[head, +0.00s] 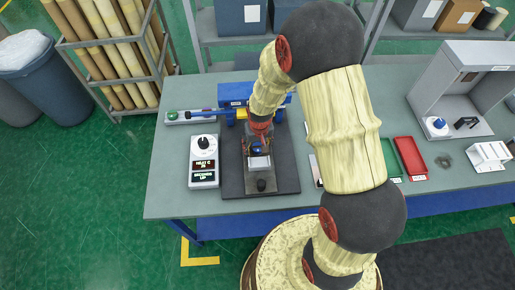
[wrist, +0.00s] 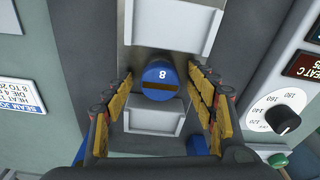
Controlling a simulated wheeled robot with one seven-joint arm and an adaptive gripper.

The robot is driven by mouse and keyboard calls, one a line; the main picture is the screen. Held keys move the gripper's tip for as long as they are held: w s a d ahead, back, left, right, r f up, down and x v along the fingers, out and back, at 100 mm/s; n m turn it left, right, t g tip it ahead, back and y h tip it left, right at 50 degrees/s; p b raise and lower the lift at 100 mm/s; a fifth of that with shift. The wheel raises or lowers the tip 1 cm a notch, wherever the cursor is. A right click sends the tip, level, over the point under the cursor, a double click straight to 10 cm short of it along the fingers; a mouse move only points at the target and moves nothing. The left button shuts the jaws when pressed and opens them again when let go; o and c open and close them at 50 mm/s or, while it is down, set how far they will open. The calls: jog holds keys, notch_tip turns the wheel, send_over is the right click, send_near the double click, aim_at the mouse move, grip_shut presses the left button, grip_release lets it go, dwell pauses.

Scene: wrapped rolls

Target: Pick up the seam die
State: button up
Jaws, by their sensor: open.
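The seam die, a blue round piece marked 8 with a dark slot across it, shows in the wrist view (wrist: 157,76). It sits in a grey metal holder (wrist: 152,121) between pale blocks. My gripper (wrist: 163,84) is open, with its yellow-padded fingers on either side of the die and a visible gap at each side. In the head view the die (head: 258,149) is a small blue patch, partly hidden by my gripper (head: 259,140) above the dark base plate.
A control box with a dial (head: 204,160) stands left of the dark base plate (head: 285,180). A blue machine body (head: 236,92) is behind. Red (head: 410,156) and green trays lie to the right, near an open grey cabinet (head: 450,85) with another blue piece (head: 437,125).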

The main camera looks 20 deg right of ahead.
jog(key=c, duration=0.3)
jog(key=c, duration=1.1)
grip_shut()
